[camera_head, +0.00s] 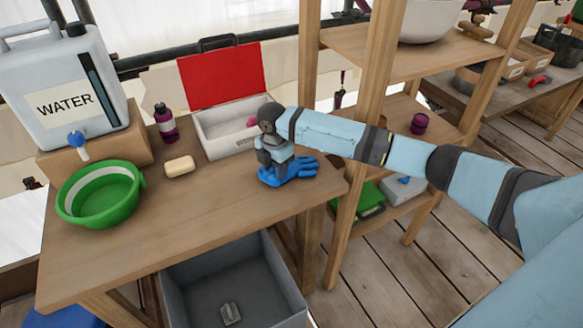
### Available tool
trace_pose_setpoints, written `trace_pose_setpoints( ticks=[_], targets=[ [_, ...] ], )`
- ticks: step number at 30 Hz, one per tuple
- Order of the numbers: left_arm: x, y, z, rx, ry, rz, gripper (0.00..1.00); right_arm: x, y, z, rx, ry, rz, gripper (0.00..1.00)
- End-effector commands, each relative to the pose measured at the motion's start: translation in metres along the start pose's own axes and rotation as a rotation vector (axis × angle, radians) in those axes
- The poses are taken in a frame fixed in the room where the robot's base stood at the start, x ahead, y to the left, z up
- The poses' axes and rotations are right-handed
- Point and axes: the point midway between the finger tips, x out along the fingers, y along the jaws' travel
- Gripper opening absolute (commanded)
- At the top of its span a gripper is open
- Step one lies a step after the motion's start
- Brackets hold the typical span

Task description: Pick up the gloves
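The blue gloves (298,170) lie on the wooden table near its right edge, with the fingers pointing right. My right gripper (272,166) reaches down onto the left part of the gloves from above, with my arm coming in from the right. Its fingertips are hidden at the gloves, so I cannot tell whether it is open or shut on them. The gloves appear to rest on the tabletop. My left gripper is not in view.
A white box with a raised red lid (222,76) stands behind the gloves. A soap bar (180,166), purple bottle (166,124), green basin (101,196) and water container (62,90) are further left. Wooden shelving (309,60) stands right. The table's front middle is clear above a grey bin (185,296).

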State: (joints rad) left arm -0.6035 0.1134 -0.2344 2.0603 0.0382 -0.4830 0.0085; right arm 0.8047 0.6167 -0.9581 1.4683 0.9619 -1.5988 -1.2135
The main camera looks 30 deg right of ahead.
Motion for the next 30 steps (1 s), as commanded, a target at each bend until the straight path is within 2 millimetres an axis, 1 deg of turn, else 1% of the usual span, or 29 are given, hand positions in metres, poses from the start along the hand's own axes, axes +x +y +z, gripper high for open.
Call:
trace_pose_setpoints(
  ticks=[1, 2, 3, 4, 12, 14, 16, 20, 30],
  targets=[
    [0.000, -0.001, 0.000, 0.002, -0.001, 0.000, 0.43, 0.000, 0.000, 0.000, 0.000, 0.000, 0.000, 0.30],
    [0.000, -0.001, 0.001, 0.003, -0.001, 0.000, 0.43, 0.000, 0.000, 0.000, 0.000, 0.000, 0.000, 0.23],
    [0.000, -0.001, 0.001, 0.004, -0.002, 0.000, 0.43, 0.000, 0.000, 0.000, 0.000, 0.000, 0.000, 0.13],
    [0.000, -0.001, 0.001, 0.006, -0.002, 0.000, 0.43, 0.000, 0.000, 0.000, 0.000, 0.000, 0.000, 0.09],
    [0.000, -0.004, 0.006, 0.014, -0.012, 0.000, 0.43, -0.002, 0.000, 0.000, 0.000, 0.000, 0.000, 0.08],
    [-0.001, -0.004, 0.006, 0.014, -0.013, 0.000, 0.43, -0.005, 0.000, 0.001, 0.000, -0.001, 0.001, 0.08],
    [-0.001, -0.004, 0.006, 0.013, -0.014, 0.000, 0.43, -0.012, 0.001, 0.001, 0.001, -0.001, 0.002, 0.08],
    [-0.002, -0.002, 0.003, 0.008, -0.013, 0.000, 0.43, -0.038, 0.001, 0.001, 0.000, -0.001, 0.004, 0.08],
    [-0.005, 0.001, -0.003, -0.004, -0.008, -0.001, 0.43, -0.135, 0.001, 0.000, 0.000, 0.000, 0.005, 0.08]
  ],
)
